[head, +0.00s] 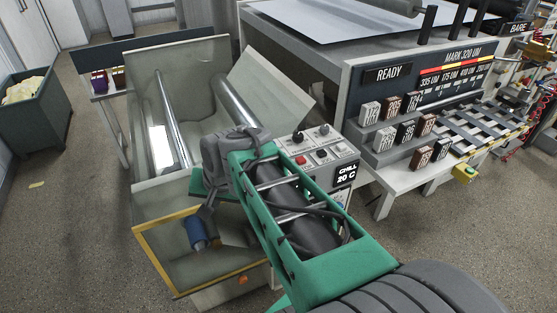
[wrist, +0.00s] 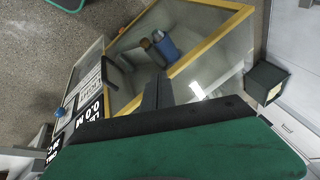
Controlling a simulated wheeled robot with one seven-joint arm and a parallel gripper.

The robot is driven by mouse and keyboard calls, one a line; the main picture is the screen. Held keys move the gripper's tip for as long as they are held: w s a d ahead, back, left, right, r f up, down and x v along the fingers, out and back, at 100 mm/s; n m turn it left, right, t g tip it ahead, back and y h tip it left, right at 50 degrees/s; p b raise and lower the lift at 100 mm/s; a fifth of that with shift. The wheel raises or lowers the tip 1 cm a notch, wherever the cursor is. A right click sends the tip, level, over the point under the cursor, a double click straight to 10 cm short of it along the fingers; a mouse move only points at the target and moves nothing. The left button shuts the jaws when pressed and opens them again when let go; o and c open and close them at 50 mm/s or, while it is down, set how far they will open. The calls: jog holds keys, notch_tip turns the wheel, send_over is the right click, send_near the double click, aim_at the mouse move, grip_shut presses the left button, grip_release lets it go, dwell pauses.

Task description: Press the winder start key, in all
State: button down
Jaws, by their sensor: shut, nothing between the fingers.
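My gripper (head: 209,214) hangs below the grey wrist in the head view, over the clear yellow-edged guard of the machine. In the wrist view its dark fingers (wrist: 159,82) are together with nothing between them. My arm hides part of the machine. I cannot read any label that marks the winder start key. The wrist view shows a display reading 0.0 M (wrist: 90,115) upside down at the left.
The yellow-edged guard (head: 165,250) has a blue cylinder (head: 195,233) behind it, also seen in the wrist view (wrist: 165,46). A rack of labelled blocks (head: 393,125) stands right, a green-grey bin (head: 38,110) far left.

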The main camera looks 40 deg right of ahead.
jog(key=w+d+r+m+p, duration=0.1)
jog(key=d+m, duration=0.2)
jog(key=d, duration=0.1)
jog(key=w+d+r+m+t+p, duration=0.1)
jog(key=d+r+m, duration=0.1)
jog(key=d+m, duration=0.1)
jog(key=w+d+r+m+p, duration=0.1)
jog(key=w+d+m, duration=0.1)
jog(key=d+m, duration=0.2)
jog(key=shift+d+r+t, duration=0.2)
jog(key=shift+d+t, duration=0.2)
jog(key=shift+d, duration=0.15)
jog(key=s+d+r+m+t+h+p, duration=0.1)
jog(key=d+r+m+t+p, duration=0.1)
jog(key=d+m, duration=0.7)
jog(key=d, duration=0.3)
jog(key=shift+s+d+r+m, duration=0.15)
jog(key=shift+d+r+m, duration=0.1)
jog(key=shift+r+m, duration=0.15)
jog(key=shift+f, duration=0.15)
notch_tip(320, 180, down, 7)
jog(key=b, duration=0.5)
jog(key=shift+f+b, duration=0.35)
jog(key=shift+f, duration=0.45)
